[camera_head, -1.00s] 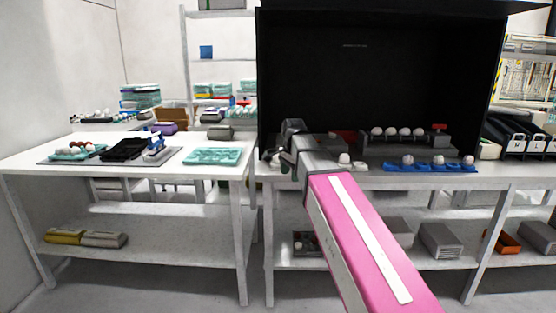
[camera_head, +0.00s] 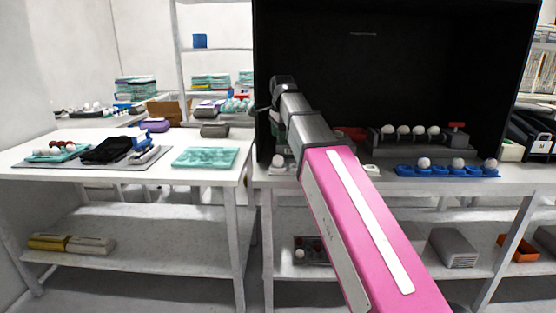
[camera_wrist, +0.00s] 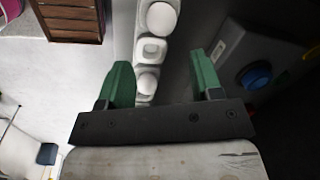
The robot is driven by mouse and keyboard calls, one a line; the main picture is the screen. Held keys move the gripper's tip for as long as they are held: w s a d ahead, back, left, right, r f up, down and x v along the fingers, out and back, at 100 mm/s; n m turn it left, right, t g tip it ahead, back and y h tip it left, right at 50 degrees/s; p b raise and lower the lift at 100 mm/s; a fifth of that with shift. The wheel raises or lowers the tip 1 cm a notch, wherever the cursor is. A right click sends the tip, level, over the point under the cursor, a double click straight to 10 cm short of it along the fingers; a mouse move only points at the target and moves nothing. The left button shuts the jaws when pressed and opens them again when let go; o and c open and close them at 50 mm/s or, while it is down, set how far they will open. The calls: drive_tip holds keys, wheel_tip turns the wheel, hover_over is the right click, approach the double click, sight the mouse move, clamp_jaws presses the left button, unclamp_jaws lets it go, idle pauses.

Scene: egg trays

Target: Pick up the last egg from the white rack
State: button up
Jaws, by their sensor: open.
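A narrow white rack (camera_wrist: 151,47) runs up the middle of the wrist view. The lower egg appears between the fingers; the height gap cannot be told. In the head view, my pink arm hides most of the rack; a white egg (camera_head: 278,160) shows left of the arm, and the fingers are not clear.
A blue tray (camera_head: 407,171) with several white eggs lies right of my arm. Behind it is a dark holder (camera_head: 378,143) with several eggs. A black enclosure (camera_head: 420,70) stands around the work area. A teal tray (camera_head: 205,157) lies on the left table.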

sight(278, 159)
drive_tip(key=shift+w+a+f, duration=0.1)
drive_tip(key=shift+w+f, duration=0.15)
drive_tip(key=shift+f, duration=1.5)
drive_tip(key=shift+w+a+f, duration=0.1)
drive_tip(key=shift+w+f, duration=0.15)
drive_tip(key=shift+f, duration=1.55)
drive_tip(key=shift+w+a+f, duration=0.1)
drive_tip(key=shift+w+f, duration=0.15)
drive_tip(key=shift+f, duration=1.5)
drive_tip(key=c, duration=0.3)
